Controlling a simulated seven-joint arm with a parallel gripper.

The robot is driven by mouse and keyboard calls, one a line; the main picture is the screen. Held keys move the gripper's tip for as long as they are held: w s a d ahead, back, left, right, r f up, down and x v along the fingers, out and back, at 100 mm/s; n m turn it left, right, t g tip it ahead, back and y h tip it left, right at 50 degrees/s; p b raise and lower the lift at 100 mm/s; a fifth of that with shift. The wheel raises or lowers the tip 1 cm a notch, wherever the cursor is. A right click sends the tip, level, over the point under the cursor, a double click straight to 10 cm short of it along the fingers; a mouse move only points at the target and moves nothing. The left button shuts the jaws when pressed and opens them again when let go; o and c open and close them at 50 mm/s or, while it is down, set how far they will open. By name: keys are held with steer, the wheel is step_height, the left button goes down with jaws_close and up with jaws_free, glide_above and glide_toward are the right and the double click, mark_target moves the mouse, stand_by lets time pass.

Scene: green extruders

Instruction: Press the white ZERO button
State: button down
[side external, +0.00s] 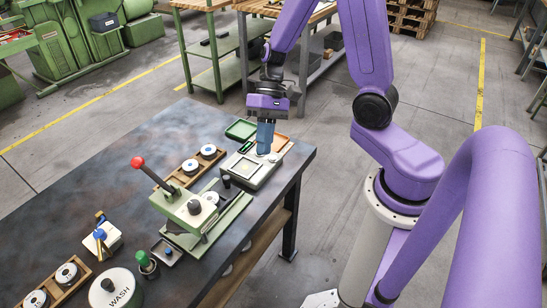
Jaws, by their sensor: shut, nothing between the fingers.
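A pale scale-like device (246,178) with a greenish square panel stands near the far right end of the dark table. I cannot make out a white ZERO button or its lettering at this size; my fingers may hide part of the device's top. My gripper (264,151) points down with its blue fingers together and empty. The fingertips are over the far side of the device, and I cannot tell whether they touch it.
The dark table (120,180) also holds a green tray (241,130), an orange-brown tray (281,143), a green press with a red-knobbed lever (138,162), wooden racks with white discs (208,151) and a WASH container (115,290). The device is close to the table's right edge.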

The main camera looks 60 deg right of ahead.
steer(key=w+d+f+m+t+y, duration=0.2)
steer(key=w+d+f+m+t, duration=0.25)
steer(key=w+d+m, duration=0.3)
steer(key=m+t+h, duration=0.2)
steer(key=m+t, duration=0.3)
steer(key=m, duration=0.4)
glide_above(277, 157)
steer(key=shift+f, duration=2.2)
steer(key=shift+f, duration=0.15)
steer(key=shift+n, duration=0.25)
steer(key=shift+f, duration=4.25)
steer(key=shift+f, duration=0.1)
steer(key=shift+f, duration=0.35)
